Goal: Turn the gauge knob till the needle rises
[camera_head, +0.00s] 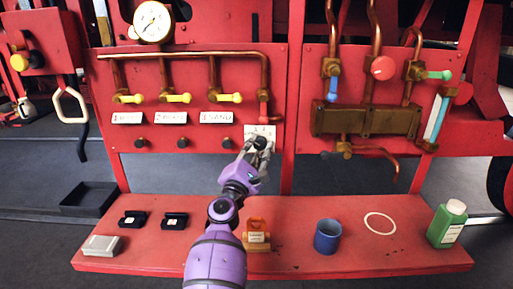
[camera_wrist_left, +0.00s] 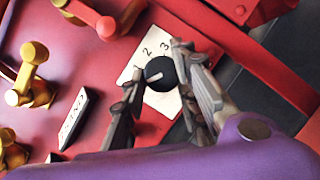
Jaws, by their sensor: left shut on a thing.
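The knob (camera_wrist_left: 162,73) is round and black with a white pointer mark. It sits on a white plate (camera_wrist_left: 150,48) marked 1, 2 and 3 on the red panel. The pointer aims toward the lower left in the left wrist view, away from the 3. My left gripper (camera_head: 260,143) is at this plate, its two fingers shut on either side of the knob. The fingers hide part of the plate in the head view. The round white gauge (camera_head: 152,21) is at the panel's upper left; its needle is too small to read surely. My right gripper is not in view.
Copper pipes with yellow valve handles (camera_head: 176,98) run above the labels on the red panel. A red bench (camera_head: 345,258) below carries a blue cup (camera_head: 327,236), a green bottle (camera_head: 447,223), a wooden block (camera_head: 257,238) and small black boxes (camera_head: 133,219).

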